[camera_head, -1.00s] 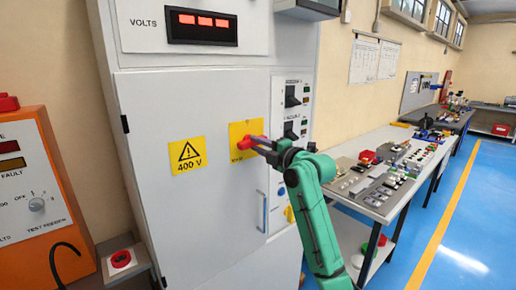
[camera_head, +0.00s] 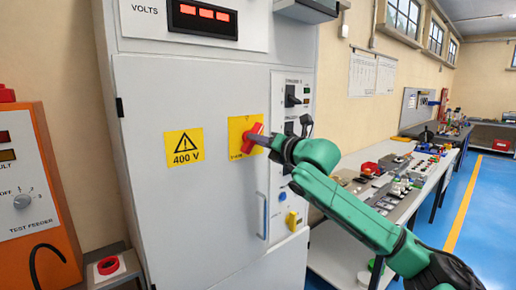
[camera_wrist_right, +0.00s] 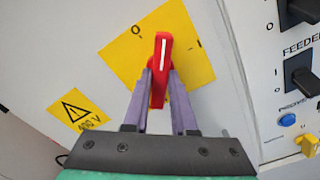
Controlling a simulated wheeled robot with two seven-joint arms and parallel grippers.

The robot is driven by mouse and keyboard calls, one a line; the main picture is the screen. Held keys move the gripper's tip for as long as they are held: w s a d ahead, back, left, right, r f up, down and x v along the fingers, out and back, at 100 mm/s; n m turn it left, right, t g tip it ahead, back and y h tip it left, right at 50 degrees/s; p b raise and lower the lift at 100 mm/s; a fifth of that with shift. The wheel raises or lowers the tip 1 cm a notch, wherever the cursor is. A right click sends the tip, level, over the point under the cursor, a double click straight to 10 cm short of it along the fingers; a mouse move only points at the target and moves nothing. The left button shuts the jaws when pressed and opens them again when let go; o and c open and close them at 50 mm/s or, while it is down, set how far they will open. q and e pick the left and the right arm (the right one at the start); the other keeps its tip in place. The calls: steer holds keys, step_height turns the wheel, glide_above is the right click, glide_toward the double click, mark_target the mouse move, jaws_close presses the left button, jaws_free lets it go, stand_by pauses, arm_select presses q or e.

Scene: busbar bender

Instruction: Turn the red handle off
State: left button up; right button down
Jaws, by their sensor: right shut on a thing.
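The red handle (camera_head: 252,138) sits on a yellow plate (camera_head: 236,124) on the grey cabinet door. In the head view it is tilted, its upper end leaning right. In the right wrist view the red handle (camera_wrist_right: 161,55) has a white line, and its tip lies between the O mark at upper left and the I mark at right. My right gripper (camera_wrist_right: 160,82) is shut on the handle, one finger on each side. In the head view my right gripper (camera_head: 264,141) reaches it from the right and partly hides the plate. My left gripper is out of view.
A yellow 400 V warning label (camera_head: 184,147) is left of the handle. An orange test feeder (camera_head: 30,190) stands at left. A cluttered bench (camera_head: 425,185) is at right.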

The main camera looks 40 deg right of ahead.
steer(key=shift+r+n+b, duration=0.15)
steer(key=shift+n+b, duration=1.7)
steer(key=shift+n, duration=1.85)
steer(key=c, duration=0.7)
jaws_free()
